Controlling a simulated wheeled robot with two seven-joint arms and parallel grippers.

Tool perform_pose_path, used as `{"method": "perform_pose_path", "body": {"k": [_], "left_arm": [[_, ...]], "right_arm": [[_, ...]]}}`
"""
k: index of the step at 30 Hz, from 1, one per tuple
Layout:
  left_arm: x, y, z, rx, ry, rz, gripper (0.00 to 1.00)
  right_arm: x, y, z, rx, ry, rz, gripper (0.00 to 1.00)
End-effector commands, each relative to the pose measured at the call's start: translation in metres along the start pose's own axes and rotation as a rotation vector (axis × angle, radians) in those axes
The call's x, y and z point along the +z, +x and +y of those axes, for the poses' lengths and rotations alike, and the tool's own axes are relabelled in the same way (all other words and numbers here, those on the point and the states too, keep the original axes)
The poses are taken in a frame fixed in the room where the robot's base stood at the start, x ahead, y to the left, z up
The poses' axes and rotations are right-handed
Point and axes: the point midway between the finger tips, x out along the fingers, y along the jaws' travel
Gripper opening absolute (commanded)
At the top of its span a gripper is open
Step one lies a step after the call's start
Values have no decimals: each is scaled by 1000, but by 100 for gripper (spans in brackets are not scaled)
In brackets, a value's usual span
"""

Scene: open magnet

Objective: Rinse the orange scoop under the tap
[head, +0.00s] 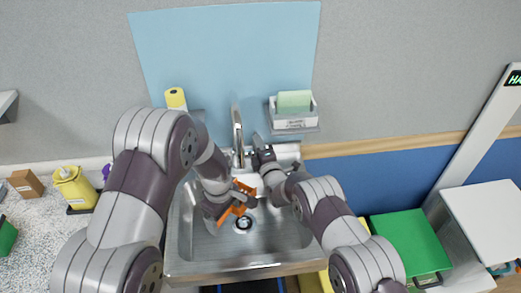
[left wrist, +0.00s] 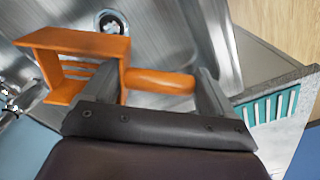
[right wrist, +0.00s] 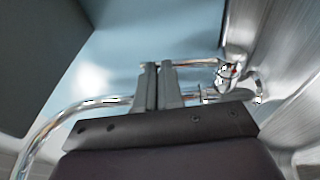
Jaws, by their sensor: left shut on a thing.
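The orange scoop (head: 228,214) is over the sink (head: 185,250), near the drain (head: 243,222). In the left wrist view my left gripper (left wrist: 162,78) is shut across the handle of the scoop (left wrist: 70,41), with its boxy, slatted head to the left. In the head view the left gripper (head: 243,193) is low in the basin area. The tap (head: 237,125) rises behind the scoop; no water stream is discernible. My right gripper (head: 262,148) is beside the tap's base, to its right. In the right wrist view its fingers (right wrist: 159,70) are together beside the chrome tap parts (right wrist: 225,73).
A caddy (head: 292,122) with a green sponge is on the wall right of the tap. A yellow bottle (head: 175,98) stands behind my left arm. A yellow jug (head: 74,188) and brown box (head: 26,183) are left. A green bin (head: 407,238) is right.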

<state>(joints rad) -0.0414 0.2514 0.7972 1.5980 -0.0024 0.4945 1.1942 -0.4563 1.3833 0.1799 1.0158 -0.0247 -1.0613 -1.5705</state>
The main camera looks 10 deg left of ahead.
Motion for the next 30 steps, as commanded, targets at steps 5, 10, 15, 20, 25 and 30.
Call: {"method": "perform_pose_path", "body": {"k": [5, 10, 15, 20, 25, 30], "left_arm": [[0, -1, 0, 0, 0, 0, 50], [0, 0, 0, 0, 0, 0, 50], [0, 0, 0, 0, 0, 0, 50], [0, 0, 0, 0, 0, 0, 50], [0, 0, 0, 0, 0, 0, 50], [0, 0, 0, 0, 0, 0, 50]], "right_arm": [[1, -20, 11, 16, 0, -3, 0], [0, -73, 10, 7, -1, -1, 0], [0, -118, 10, 5, -1, -1, 0], [0, -141, 11, 6, -1, 0, 0], [0, -146, 11, 5, -1, 0, 0], [0, -146, 10, 5, -1, 0, 0]]}}
